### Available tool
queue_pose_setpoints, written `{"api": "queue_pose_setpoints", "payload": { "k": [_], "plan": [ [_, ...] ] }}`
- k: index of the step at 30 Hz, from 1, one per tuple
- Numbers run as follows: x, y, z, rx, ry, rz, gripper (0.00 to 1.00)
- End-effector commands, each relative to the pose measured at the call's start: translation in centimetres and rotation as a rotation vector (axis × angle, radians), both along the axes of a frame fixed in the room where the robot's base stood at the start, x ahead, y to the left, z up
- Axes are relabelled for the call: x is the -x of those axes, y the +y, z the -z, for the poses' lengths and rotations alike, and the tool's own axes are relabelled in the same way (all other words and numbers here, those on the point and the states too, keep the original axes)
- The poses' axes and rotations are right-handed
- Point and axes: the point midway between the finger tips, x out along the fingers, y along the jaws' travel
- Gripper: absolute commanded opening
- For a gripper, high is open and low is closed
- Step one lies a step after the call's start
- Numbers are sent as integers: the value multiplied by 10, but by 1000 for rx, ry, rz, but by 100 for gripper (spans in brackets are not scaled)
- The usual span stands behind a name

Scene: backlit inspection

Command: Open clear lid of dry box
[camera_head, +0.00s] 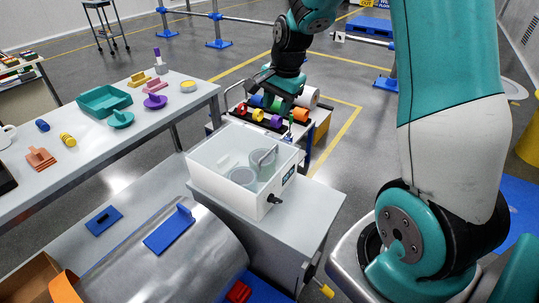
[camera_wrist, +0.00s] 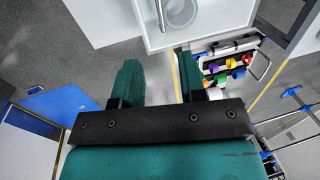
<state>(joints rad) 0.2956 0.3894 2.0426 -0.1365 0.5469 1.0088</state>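The dry box (camera_head: 213,178) is a white open-looking bin on a grey cabinet in the middle of the head view. Round clear containers (camera_head: 243,177) show inside it. A grey bar handle (camera_head: 265,156) stands over its right part, and a black knob (camera_head: 275,199) sits at its near right corner. The clear lid's edges are too faint to tell its position. My gripper (camera_head: 272,92) is behind and above the box, apart from it. In the wrist view my gripper (camera_wrist: 164,80) has its fingers apart with nothing between them. The box rim (camera_wrist: 150,42) shows beyond the fingertips.
A cart with coloured rolls (camera_head: 275,118) stands behind the box, below my gripper. A long table (camera_head: 105,150) with teal, purple and yellow items is at left. A curved metal surface (camera_head: 165,262) with blue blocks lies in front. Open floor shows behind the cart.

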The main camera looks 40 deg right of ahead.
Motion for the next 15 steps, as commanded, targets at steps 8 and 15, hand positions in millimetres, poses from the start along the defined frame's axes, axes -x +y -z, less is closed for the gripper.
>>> {"api": "queue_pose_setpoints", "payload": {
  "k": [8, 15],
  "plan": [
    [-5, -2, 48, -3, 7, 5, 38],
    [-16, 4, 102, -2, 7, 1, 38]
  ]
}}
